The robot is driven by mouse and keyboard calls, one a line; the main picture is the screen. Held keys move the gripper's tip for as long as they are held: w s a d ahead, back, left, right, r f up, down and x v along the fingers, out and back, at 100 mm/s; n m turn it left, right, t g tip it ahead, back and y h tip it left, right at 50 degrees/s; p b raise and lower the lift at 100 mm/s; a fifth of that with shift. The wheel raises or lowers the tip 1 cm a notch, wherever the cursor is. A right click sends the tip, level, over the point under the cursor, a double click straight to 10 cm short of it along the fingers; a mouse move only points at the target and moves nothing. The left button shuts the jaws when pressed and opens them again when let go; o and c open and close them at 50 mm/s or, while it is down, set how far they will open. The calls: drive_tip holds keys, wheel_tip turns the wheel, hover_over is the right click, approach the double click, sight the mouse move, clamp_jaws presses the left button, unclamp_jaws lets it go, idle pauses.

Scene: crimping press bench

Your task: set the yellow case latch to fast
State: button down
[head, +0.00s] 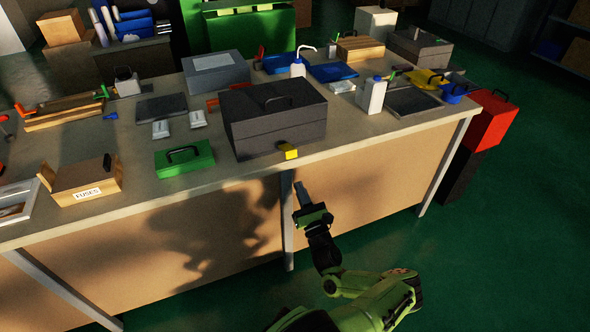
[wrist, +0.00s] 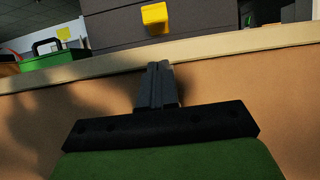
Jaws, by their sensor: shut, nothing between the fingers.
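The yellow case latch (head: 289,151) is a small yellow block on the lower front of a dark grey case (head: 268,112) with a handle on its lid. The case stands near the front edge of the bench, and its lid looks closed. The latch also shows at the top middle of the wrist view (wrist: 155,16). My gripper (head: 298,184) is shut and empty. It is in front of the bench, below the bench top's edge, apart from the latch. In the wrist view the shut fingers (wrist: 158,68) point up toward the case, below the latch. I see no setting marks on the latch.
A green box (head: 184,160) with a handle stands left of the case on the bench top (head: 350,135). A wooden FUSES box (head: 88,183) is farther left. A white bottle (head: 371,95) stands to the right. The bench edge lies between my gripper and the latch.

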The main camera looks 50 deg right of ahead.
sight(288, 151)
drive_tip(key=x, duration=0.3)
drive_tip(key=shift+w+d+r, duration=0.15)
drive_tip(key=shift+w+r, duration=0.1)
drive_tip(key=shift+w, duration=0.05)
drive_tip(key=r, duration=0.2)
drive_tip(key=w+r, duration=0.1)
drive_tip(key=shift+d+r+b, duration=0.15)
drive_tip(key=shift+d+b, duration=0.1)
drive_tip(key=shift+b, duration=0.05)
drive_tip(key=shift+s, duration=0.1)
